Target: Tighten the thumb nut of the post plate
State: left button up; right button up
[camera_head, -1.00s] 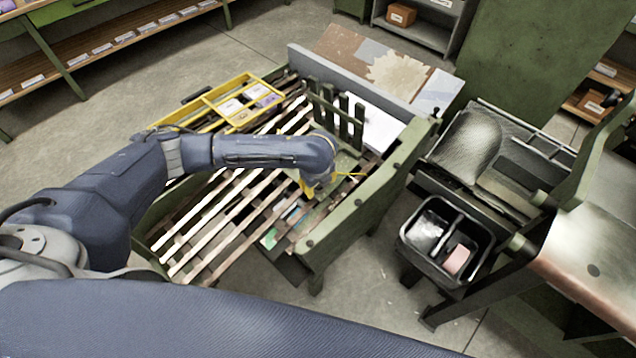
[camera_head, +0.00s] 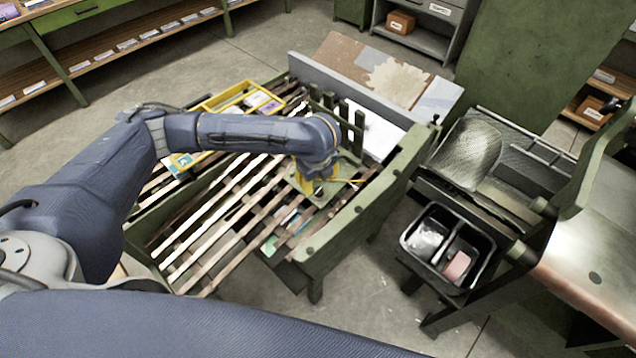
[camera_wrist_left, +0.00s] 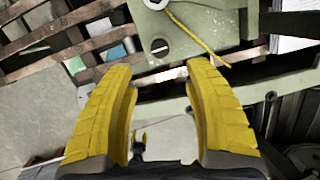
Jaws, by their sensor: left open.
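The post plate (camera_head: 333,190) is a pale green plate on the slatted bench, in front of a short green slatted upright. It also fills the upper middle of the left wrist view (camera_wrist_left: 195,22). A yellow cord (camera_wrist_left: 195,38) lies across it. A pale ring-like piece (camera_wrist_left: 155,4) is cut off by that view's top edge, and a slotted disc (camera_wrist_left: 160,45) sits below it. I cannot tell for certain which is the thumb nut. My left gripper (camera_head: 310,188) is over the plate; its yellow fingers (camera_wrist_left: 160,68) are apart with nothing between them. My right gripper is out of view.
The bench's green side rail (camera_head: 365,208) runs close to the right of the gripper. A yellow tray (camera_head: 215,103) stands behind my left forearm. A black two-part bin (camera_head: 447,247) and a metal-topped machine (camera_head: 590,240) stand to the right.

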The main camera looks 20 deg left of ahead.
pick_arm(q)
jog(key=shift+v, duration=0.8)
